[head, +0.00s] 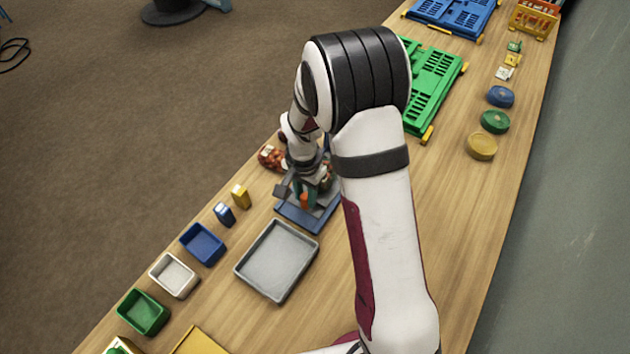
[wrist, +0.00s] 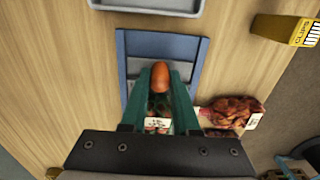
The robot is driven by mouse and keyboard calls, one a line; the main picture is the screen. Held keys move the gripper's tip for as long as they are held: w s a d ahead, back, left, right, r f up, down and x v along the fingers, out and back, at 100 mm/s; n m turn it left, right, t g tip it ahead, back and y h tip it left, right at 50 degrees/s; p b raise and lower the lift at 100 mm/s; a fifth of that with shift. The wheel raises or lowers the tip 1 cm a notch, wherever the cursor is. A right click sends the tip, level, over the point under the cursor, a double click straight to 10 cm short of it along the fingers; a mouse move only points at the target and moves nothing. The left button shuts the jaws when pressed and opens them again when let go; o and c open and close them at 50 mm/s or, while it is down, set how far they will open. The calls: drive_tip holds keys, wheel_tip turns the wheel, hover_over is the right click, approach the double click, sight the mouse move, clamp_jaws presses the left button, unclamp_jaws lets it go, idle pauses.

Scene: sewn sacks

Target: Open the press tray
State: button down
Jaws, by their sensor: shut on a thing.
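The press tray (wrist: 123,72) is a low blue frame with grey parts on the wooden table, just ahead of my gripper (wrist: 160,78) in the wrist view. In the head view its blue edge (head: 297,220) shows below my wrist. The green fingers are closed on a rounded orange handle (wrist: 161,70). The handle also shows in the head view (head: 305,202), low over the tray. A white label shows between the fingers in the wrist view; what it belongs to is mostly hidden. My gripper and arm cover much of the press.
A red sack (wrist: 232,111) with a white label lies close beside the press. A shallow grey tray (head: 262,290) stands just in front. Blue (head: 202,243), white (head: 173,275) and green (head: 142,312) bins line the left edge. Green (head: 437,85) and blue crates lie at the back.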

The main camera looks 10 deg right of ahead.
drive_tip(key=shift+s+a, duration=0.4)
drive_tip(key=shift+a, duration=0.05)
drive_tip(key=c, duration=0.7)
unclamp_jaws()
drive_tip(key=shift+o, duration=0.2)
wheel_tip(320, 180, up, 16)
drive_tip(key=shift+f, duration=0.1)
drive_tip(key=s+r+n+y, duration=0.1)
drive_tip(key=s+r+n, duration=0.2)
drive_tip(key=s, duration=2.1)
drive_tip(key=shift+d+y, duration=0.35)
drive_tip(key=shift+y, duration=0.05)
